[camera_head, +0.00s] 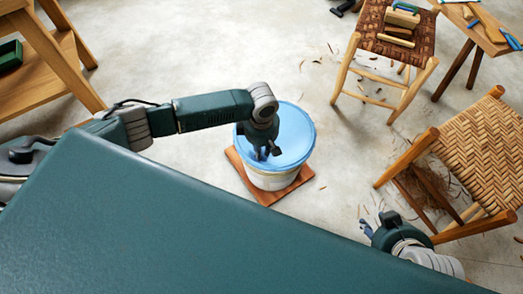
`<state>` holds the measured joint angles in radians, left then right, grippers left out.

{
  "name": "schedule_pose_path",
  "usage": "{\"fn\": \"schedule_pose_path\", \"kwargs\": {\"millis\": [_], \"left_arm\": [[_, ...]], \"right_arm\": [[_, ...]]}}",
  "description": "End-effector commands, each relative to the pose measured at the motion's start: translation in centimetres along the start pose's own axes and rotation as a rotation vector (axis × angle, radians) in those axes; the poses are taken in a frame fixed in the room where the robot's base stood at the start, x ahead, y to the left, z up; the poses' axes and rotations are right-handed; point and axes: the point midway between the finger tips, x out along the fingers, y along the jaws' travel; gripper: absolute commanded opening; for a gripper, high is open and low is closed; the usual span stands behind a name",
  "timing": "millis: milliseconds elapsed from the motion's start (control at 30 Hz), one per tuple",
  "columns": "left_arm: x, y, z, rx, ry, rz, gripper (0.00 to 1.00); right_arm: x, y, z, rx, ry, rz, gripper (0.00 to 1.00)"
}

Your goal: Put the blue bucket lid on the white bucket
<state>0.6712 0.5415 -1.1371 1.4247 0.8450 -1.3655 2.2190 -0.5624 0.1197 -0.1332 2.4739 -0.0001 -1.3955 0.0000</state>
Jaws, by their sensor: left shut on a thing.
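The white bucket (271,180) stands upright on a reddish-brown board on the floor, near the middle of the view. The blue bucket lid (297,136) lies over the bucket's top and covers its mouth. I cannot tell whether it is pressed down all round. My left gripper (262,152) reaches down over the lid and is shut on it; its fingertips are partly hidden against the blue. My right gripper (367,228) is at the lower right, away from the bucket, near the woven chair; its finger opening is too small to judge.
The brown board (238,164) lies under the bucket. A woven chair (480,150) stands at the right, a stool (393,35) with tools at the top right, a wooden bench (490,22) beyond it. A wooden rack (50,60) stands at the left. The concrete floor around the bucket is mostly clear.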

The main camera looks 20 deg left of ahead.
Motion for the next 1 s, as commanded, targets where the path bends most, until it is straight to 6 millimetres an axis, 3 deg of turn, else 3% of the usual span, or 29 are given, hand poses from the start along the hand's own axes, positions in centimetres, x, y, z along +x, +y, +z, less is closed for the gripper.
{"fn": "schedule_pose_path", "kwargs": {"millis": [1000], "left_arm": [[0.0,0.0,0.1,0.000,-0.001,0.001,0.00]], "right_arm": [[-0.4,0.2,2.0,0.003,-0.075,0.003,0.34]]}}
